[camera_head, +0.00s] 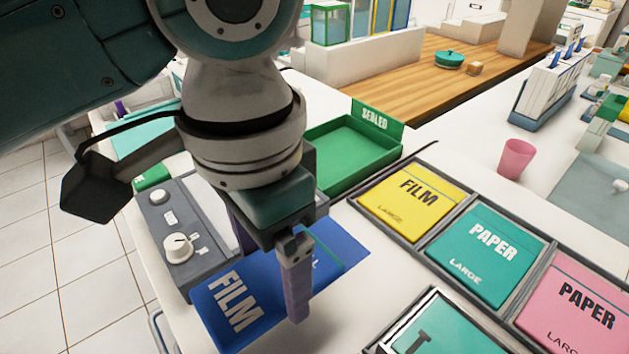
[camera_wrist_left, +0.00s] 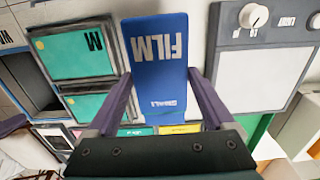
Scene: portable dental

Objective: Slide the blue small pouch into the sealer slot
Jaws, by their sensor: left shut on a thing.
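The blue small pouch (camera_head: 235,304), marked FILM, is in my left gripper (camera_head: 275,290). It lies tilted beside the grey sealer (camera_head: 164,226), in front of its right side in the head view. In the left wrist view the pouch (camera_wrist_left: 155,50) stands between the two purple fingers of my left gripper (camera_wrist_left: 160,100), with the sealer (camera_wrist_left: 258,65) to its right. The gripper is shut on the pouch. The arm and gripper hide part of the sealer and pouch in the head view. I cannot make out the slot or whether the pouch touches the sealer.
A green SEALED tray (camera_head: 345,160) stands behind the sealer. To the right, a grey rack holds yellow FILM (camera_head: 405,203), teal PAPER (camera_head: 484,256) and pink PAPER (camera_head: 578,304) pouches. A pink cup (camera_head: 516,160) stands on the white counter.

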